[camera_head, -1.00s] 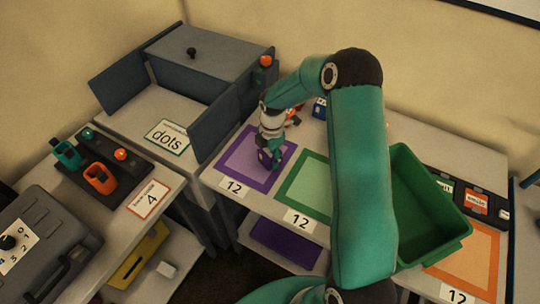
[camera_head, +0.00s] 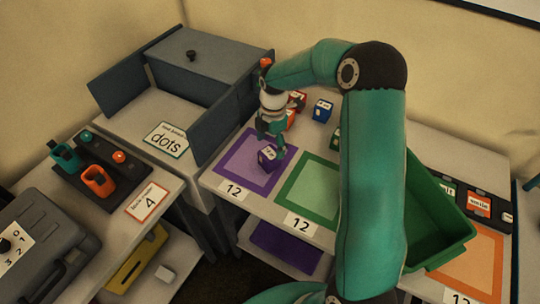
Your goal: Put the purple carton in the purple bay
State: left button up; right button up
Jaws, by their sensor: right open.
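The purple carton (camera_head: 268,156) is a small purple box with a white label. It rests at the right part of the purple bay (camera_head: 235,168), a purple-framed square on the table with a "12" card in front. My right gripper (camera_head: 272,143) is open, pointing down just above the carton. Its fingertips are close to the carton's top, and I cannot tell whether they touch it. My left gripper is not in view.
A green bay (camera_head: 293,203) lies right of the purple one. A blue carton (camera_head: 321,110) and several red or orange cartons stand behind. A green bin (camera_head: 440,235) is at the right. A grey booth with open doors (camera_head: 214,126) stands at the left.

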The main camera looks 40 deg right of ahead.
aim_at(271, 152)
jog(key=shift+d+r, duration=0.1)
jog(key=shift+r, duration=2.4)
